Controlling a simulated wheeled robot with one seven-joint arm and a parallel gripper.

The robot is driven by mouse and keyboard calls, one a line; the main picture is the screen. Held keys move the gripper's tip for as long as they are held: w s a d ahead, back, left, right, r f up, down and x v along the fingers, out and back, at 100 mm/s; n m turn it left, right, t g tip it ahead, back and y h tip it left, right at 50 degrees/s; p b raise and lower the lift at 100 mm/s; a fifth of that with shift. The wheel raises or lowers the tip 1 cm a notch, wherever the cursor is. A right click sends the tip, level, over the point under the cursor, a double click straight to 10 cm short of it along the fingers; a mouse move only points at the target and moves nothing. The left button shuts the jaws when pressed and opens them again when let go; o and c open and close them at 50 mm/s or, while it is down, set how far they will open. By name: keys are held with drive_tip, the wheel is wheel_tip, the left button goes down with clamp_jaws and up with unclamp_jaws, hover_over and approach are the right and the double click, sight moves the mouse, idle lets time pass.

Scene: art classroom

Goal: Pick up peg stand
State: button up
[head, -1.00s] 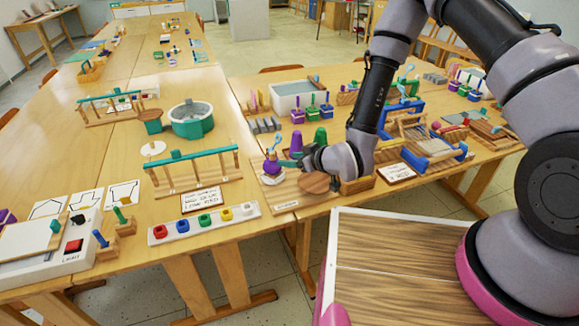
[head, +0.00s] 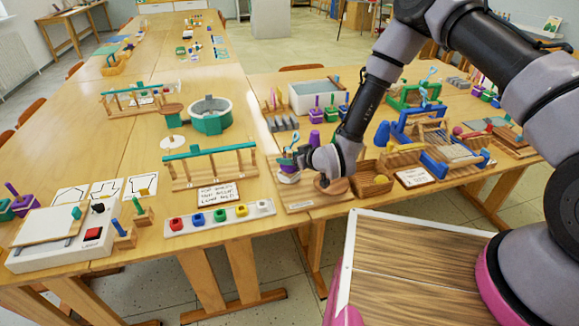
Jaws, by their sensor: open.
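My gripper (head: 294,157) is open and pointed left, low over a wooden board (head: 300,203) at the near left corner of the right table. By its fingertips stands a small stacked piece (head: 288,177) with a pale lower part, a purple part and a light-blue top. The gripper partly hides it; I cannot tell whether they touch. Small wooden stands with one upright peg, one green (head: 143,214) and one blue (head: 122,236), stand on the left table. I cannot tell which piece is the peg stand.
A purple cone (head: 315,139) stands just behind my gripper. A wooden tray (head: 371,189) and a blue-ended rack (head: 440,163) lie to the right. A teal-topped rail (head: 208,151) and a strip of coloured blocks (head: 220,221) lie to the left.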

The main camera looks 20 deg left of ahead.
clamp_jaws()
